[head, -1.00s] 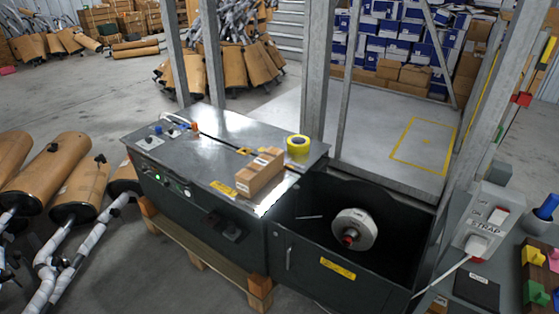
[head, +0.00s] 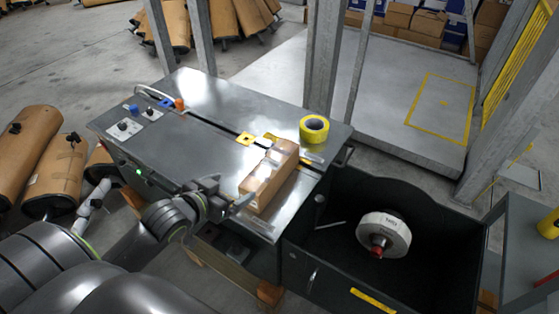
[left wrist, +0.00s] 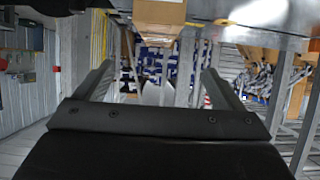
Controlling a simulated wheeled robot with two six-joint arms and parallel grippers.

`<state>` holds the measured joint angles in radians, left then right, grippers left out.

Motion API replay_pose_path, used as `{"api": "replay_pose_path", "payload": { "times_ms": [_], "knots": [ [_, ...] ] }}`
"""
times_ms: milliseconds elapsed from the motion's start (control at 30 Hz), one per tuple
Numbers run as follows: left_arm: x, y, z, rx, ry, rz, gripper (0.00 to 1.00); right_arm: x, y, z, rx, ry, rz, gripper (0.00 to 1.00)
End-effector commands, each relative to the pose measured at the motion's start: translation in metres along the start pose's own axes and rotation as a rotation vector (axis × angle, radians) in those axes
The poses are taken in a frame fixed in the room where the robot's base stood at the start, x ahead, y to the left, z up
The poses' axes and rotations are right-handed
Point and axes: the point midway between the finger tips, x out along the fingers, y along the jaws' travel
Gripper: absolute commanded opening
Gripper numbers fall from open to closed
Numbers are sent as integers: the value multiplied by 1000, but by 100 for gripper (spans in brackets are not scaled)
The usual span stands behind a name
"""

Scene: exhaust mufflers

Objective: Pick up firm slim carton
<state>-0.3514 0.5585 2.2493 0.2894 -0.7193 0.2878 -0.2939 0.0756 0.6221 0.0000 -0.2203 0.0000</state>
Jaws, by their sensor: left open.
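The slim brown carton (head: 266,180) lies on the metal top of the strapping machine, near its front right edge. My left gripper (head: 233,193) is at the machine's front edge, just left of the carton's near end. It is open, and nothing shows between its fingers. In the left wrist view the two fingers (left wrist: 158,85) stand wide apart, and the carton (left wrist: 159,12) shows at the top edge, partly cut off, beyond them. My right gripper is not in view.
A yellow tape roll (head: 314,128) sits on the machine top (head: 205,95) behind the carton. To the right is an open dark bin with a white reel (head: 383,236). Metal posts rise behind. Brown mufflers (head: 57,178) lie on the floor at left.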

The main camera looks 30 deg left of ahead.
Motion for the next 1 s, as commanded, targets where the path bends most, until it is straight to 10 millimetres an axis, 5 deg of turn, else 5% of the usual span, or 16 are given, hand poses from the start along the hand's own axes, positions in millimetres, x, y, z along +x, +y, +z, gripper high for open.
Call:
{"api": "replay_pose_path", "payload": {
  "times_ms": [600,1000],
  "knots": [
    [104,2,-4,-1,5,4,90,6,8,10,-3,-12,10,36],
    [135,1,-8,1,6,4,90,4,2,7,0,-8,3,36]
  ]
}}
